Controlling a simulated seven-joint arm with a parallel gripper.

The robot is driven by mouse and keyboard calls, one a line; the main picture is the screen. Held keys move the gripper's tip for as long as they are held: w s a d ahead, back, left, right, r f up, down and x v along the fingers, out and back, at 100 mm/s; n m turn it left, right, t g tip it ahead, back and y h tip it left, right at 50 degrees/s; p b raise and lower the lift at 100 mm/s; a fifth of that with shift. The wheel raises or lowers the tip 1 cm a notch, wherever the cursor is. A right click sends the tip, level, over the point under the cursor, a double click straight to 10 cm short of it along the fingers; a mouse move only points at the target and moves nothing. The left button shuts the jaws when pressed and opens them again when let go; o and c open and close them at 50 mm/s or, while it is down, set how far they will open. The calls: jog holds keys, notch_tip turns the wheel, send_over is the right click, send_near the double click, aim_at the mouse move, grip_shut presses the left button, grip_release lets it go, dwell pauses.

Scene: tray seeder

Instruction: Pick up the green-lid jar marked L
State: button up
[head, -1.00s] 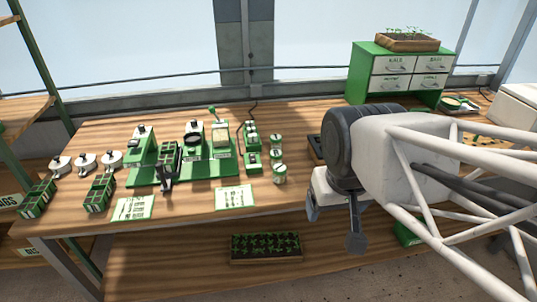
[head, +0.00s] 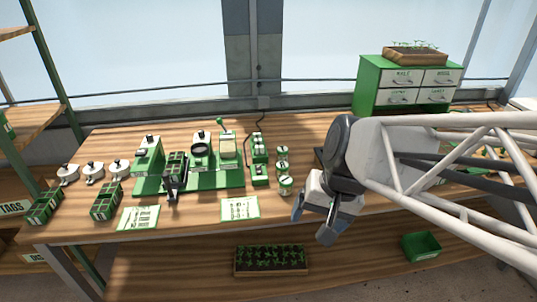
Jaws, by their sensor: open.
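Several small jars with green on them stand in a short column right of the green seeder: a far jar (head: 282,151), a middle jar (head: 282,167) and a near jar (head: 285,186). Their letters are too small to read, so I cannot tell which is marked L. My gripper (head: 312,222) is open and empty, with its two fingers apart. It is by the table's front edge, right of the near jar and lower in the picture, not touching any jar.
The green seeder (head: 190,182) and small green boxes (head: 259,174) stand left of the jars. A printed card (head: 240,209) lies at the front. A dark tray is partly hidden behind my arm. A green drawer cabinet (head: 370,85) stands at the back right.

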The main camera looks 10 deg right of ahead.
jog(key=w+a+f+m+y, duration=0.3)
jog(key=w+f+m+y, duration=0.15)
jog(key=w, duration=0.25)
jog(key=m+t+y, duration=0.2)
jog(key=m+t, duration=0.7)
jog(key=m, duration=1.1)
send_near(290, 182)
jog(key=x, duration=0.4)
jog(key=shift+w+f, duration=0.1)
jog(key=shift+w, duration=0.15)
jog(key=shift+w+a, duration=0.1)
jog(key=shift+a, duration=0.05)
jog(key=shift+x, duration=1.15)
jog(key=shift+x, duration=2.6)
